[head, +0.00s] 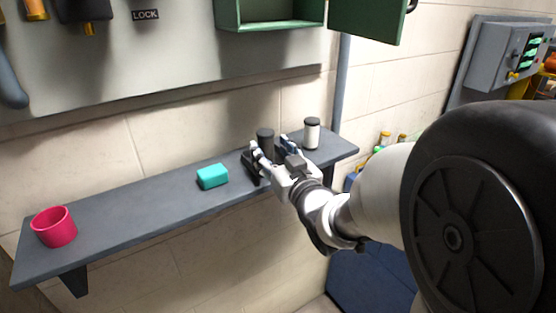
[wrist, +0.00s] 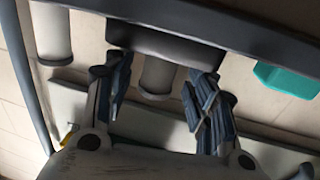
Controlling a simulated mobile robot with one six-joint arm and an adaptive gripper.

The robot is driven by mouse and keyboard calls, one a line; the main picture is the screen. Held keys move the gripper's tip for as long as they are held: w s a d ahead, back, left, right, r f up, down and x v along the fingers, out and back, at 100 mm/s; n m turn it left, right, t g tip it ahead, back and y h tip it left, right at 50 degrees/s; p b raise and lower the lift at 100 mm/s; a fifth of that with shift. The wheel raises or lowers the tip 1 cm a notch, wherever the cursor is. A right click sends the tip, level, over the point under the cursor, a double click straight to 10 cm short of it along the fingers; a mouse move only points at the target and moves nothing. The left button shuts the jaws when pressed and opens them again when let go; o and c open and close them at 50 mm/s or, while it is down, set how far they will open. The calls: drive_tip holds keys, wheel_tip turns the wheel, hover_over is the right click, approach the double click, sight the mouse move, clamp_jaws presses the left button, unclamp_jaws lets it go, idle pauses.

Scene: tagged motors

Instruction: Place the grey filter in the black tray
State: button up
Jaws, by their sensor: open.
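A cylinder with a dark grey top, which looks like the grey filter (head: 265,134), stands upright between the fingers of my gripper (head: 275,148). In the wrist view the filter (wrist: 158,76) rises from behind the wall of the black tray (wrist: 165,44), so it appears to stand in the tray. The tray (head: 252,167) sits on the shelf, partly hidden by my gripper. My gripper (wrist: 160,92) is open, one finger on each side of the filter, with gaps visible. The filter's base is hidden.
A white cylinder with a black cap (head: 312,133) stands on the shelf right of the tray. A teal block (head: 212,177) lies to the left, and a pink cup (head: 54,227) stands at the shelf's left end. A green cabinet (head: 268,16) hangs above.

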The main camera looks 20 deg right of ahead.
drive_tip(key=s+d+f+m+g+h+b, duration=0.1)
drive_tip(key=s+d+f+g+h+b, duration=0.15)
drive_tip(key=s, duration=0.55)
drive_tip(key=s+d+f+m+g+h+b, duration=0.1)
drive_tip(key=s+d+f+g+h+b, duration=0.2)
drive_tip(key=s, duration=0.5)
drive_tip(key=s+a+f+g+y, duration=0.1)
drive_tip(key=s+a+f+g, duration=0.2)
drive_tip(key=s, duration=0.5)
drive_tip(key=s+a+f+g+y, duration=0.1)
drive_tip(key=s+a+f+g, duration=0.2)
drive_tip(key=s, duration=0.5)
wheel_tip(320, 180, down, 3)
drive_tip(key=shift+s+r+g+y, duration=0.15)
drive_tip(key=shift+s+g+y, duration=0.2)
drive_tip(key=shift+g, duration=0.5)
